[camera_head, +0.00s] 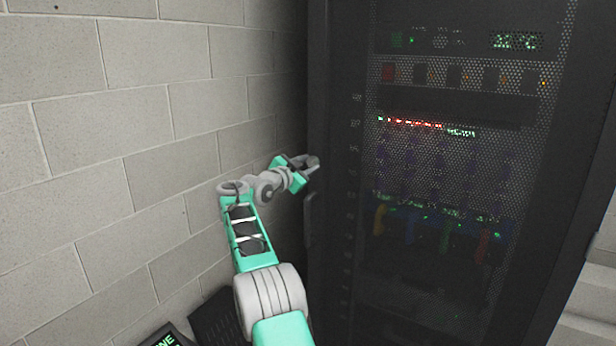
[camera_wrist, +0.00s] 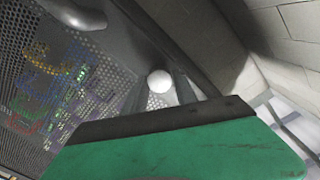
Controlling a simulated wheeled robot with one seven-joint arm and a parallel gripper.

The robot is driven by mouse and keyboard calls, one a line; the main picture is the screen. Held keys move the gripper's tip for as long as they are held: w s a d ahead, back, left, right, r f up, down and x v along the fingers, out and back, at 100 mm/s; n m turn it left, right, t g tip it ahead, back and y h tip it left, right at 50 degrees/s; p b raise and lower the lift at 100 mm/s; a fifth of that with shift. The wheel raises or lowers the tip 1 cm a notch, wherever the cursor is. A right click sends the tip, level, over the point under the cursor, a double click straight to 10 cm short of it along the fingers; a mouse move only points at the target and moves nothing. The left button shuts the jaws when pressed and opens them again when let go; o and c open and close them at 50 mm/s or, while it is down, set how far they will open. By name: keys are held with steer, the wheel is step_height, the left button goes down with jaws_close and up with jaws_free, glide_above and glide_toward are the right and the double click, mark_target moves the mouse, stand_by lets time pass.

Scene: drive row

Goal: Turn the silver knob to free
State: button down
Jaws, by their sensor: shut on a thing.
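The silver knob (camera_wrist: 159,81) shows in the wrist view as a pale round ball just beyond the green and dark body of my gripper. My gripper (camera_wrist: 163,92) is shut on it, with the grey fingers at its sides. In the head view, my gripper (camera_head: 314,164) is at the left edge of the dark rack cabinet (camera_head: 338,200), and the knob is hidden behind the fingers. The knob's turn angle and any markings cannot be made out.
The rack's perforated door (camera_head: 440,170) is closed, with lights and coloured cables behind it. A grey handle (camera_wrist: 75,14) is near the knob in the wrist view. A block wall (camera_head: 110,130) stands close on the left. A dark screen (camera_head: 165,338) is at the bottom.

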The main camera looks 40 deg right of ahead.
steer(key=m+b, duration=0.2)
steer(key=m, duration=0.2)
steer(key=shift+f, duration=0.1)
steer(key=m+b, duration=0.1)
steer(key=m, duration=0.4)
steer(key=shift+b, duration=0.35)
steer(key=c, duration=1)
jaws_free()
steer(key=shift+r, duration=0.2)
steer(key=shift+o, duration=0.2)
